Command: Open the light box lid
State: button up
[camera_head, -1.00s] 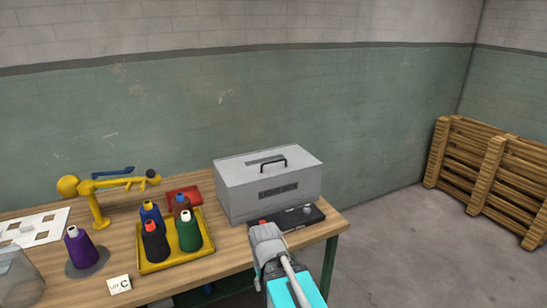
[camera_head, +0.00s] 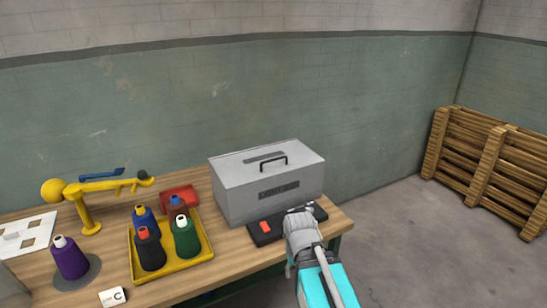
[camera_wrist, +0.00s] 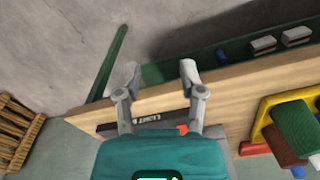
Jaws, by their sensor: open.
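The light box (camera_head: 235,195) is a grey case at the right end of the table, with its lid (camera_head: 235,163) shut flat. A black handle (camera_head: 273,161) stands on the lid, and a dark label is on the front. A black panel (camera_head: 262,238) with a red switch (camera_head: 265,227) lies in front of the box. My gripper (camera_head: 300,213) is in front of the box's right part, over the panel's right end, seen from behind. In the wrist view my gripper (camera_wrist: 160,72) has its two fingers apart and nothing between them. The fingers overlap the table's edge there.
A yellow tray (camera_head: 168,272) with several thread cones stands left of the box, a red tray (camera_head: 178,193) behind it. A yellow arm-like stand (camera_head: 85,205) and a purple cone (camera_head: 70,258) are further left. Wooden pallets (camera_head: 485,165) lean at the right wall.

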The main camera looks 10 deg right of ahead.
jog(key=shift+w, duration=0.1)
notch_tip(320, 180, up, 27)
jog(key=m+t+p, duration=0.2)
jog(key=m+p, duration=1.2)
jog(key=p, duration=1.3)
send_over(275, 159)
jog(key=s, duration=0.3)
jog(key=shift+w+d+r+m+y, duration=0.1)
jog(key=shift+w+d+m+y, duration=0.05)
jog(key=shift+d+m+y, duration=0.15)
jog(key=shift+f, duration=0.2)
jog(key=w+f+b, duration=0.1)
jog(key=f+b, duration=0.7)
jog(key=b, duration=0.1)
jog(key=w+f+b, duration=0.1)
jog(key=f+b, duration=0.3)
jog(key=f, duration=0.1)
jog(key=shift+w+a+f+b, duration=0.1)
jog(key=shift+w+a+b, duration=0.2)
jog(key=shift+a+b, duration=0.1)
jog(key=shift+c, duration=0.3)
grip_shut()
